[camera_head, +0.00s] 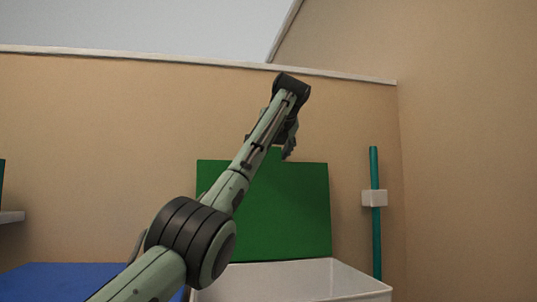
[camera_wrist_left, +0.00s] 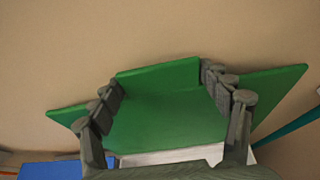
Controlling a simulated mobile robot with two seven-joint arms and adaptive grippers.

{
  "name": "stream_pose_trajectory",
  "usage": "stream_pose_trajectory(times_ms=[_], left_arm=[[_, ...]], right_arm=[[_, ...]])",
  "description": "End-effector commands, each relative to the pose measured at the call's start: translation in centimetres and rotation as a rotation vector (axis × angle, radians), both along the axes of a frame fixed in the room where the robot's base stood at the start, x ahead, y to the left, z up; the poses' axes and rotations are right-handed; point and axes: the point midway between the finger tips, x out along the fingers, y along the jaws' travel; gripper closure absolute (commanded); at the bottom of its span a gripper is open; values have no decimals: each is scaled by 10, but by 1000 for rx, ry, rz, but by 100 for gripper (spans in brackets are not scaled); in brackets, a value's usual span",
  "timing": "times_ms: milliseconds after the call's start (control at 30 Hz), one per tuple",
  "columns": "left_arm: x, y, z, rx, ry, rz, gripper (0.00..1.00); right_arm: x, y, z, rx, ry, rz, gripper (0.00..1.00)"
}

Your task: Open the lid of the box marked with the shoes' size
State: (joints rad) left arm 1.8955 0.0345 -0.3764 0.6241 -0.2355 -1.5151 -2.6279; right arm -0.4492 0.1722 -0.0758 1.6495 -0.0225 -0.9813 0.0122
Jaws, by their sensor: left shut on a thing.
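A white box (camera_head: 300,280) stands at the lower middle of the head view. Its green lid (camera_head: 310,215) stands raised, near upright, along the box's far side. My left gripper (camera_head: 287,150) is at the lid's top edge, partly hidden behind my own arm. In the left wrist view, the gripper's two fingers (camera_wrist_left: 162,88) lie on either side of a raised part of the green lid (camera_wrist_left: 165,115), and are shut on it. The white box (camera_wrist_left: 180,155) shows below the lid there. No shoes and no size mark are visible. My right gripper is not in view.
A blue surface (camera_head: 60,282), perhaps another lid, lies at the lower left. A teal pole (camera_head: 375,240) with a white bracket (camera_head: 374,198) stands right of the box. A grey shelf edge (camera_head: 12,217) shows at far left. A tan wall (camera_head: 120,150) is behind.

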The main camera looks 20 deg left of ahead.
Motion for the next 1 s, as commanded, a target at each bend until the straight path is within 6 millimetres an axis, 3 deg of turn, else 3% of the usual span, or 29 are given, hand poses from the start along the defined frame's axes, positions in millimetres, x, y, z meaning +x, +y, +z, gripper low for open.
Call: stream_pose_trajectory(times_ms=[33, 267, 300, 467, 833, 1000], left_arm=[[-2, -1, 9, 4, -19, -3, 75], [-2, -2, 10, 4, -20, -3, 75], [-2, -2, 10, 4, -20, -3, 22], [-2, -1, 7, 3, -14, -2, 2], [-2, -2, 4, 1, -6, -1, 2], [-16, -12, 12, 2, -9, -3, 2]], right_arm=[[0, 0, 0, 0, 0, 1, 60], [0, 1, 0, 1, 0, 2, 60], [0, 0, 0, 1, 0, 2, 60], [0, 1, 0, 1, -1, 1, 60], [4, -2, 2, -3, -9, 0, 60], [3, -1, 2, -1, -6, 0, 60]])
